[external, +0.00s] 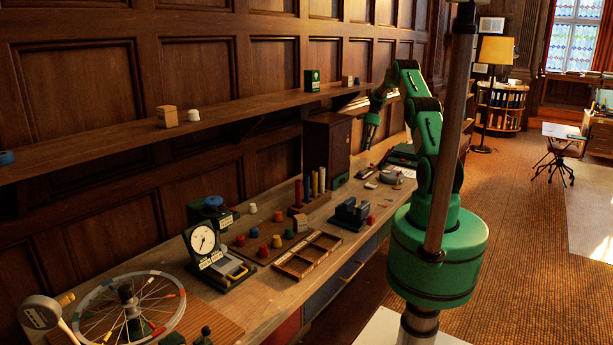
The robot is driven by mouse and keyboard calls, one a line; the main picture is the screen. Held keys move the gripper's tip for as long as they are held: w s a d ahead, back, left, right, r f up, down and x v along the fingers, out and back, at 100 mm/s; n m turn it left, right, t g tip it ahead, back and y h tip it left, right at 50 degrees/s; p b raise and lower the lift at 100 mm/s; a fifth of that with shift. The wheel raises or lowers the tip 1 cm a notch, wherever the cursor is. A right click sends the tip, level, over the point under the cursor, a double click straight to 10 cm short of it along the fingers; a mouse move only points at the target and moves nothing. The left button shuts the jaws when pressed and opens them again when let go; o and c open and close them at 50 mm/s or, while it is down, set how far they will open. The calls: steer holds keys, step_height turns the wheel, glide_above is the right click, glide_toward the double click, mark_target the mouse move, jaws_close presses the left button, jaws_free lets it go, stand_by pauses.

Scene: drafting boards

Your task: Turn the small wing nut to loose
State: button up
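I cannot make out a small wing nut in the external view; it is too small or hidden. My gripper (367,139) hangs pointing down over the far part of the long wooden workbench (262,296), just right of a dark wooden cabinet (327,150). It is small and dark here, and I cannot tell whether its fingers are open or shut. I see nothing clearly held in it.
A spoked wheel (90,312), a dial gauge (203,240), a divided wooden tray (285,264) and a dark blue vise-like block (349,213) stand along the bench. A wall shelf (240,118) runs above it. Open floor lies right of my base.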

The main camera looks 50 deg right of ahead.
mark_target(360, 171)
steer(key=x, duration=1.3)
steer(key=shift+a+f+b, duration=0.1)
steer(key=shift+f+b, duration=0.05)
steer(key=shift+b, duration=0.15)
jaws_close()
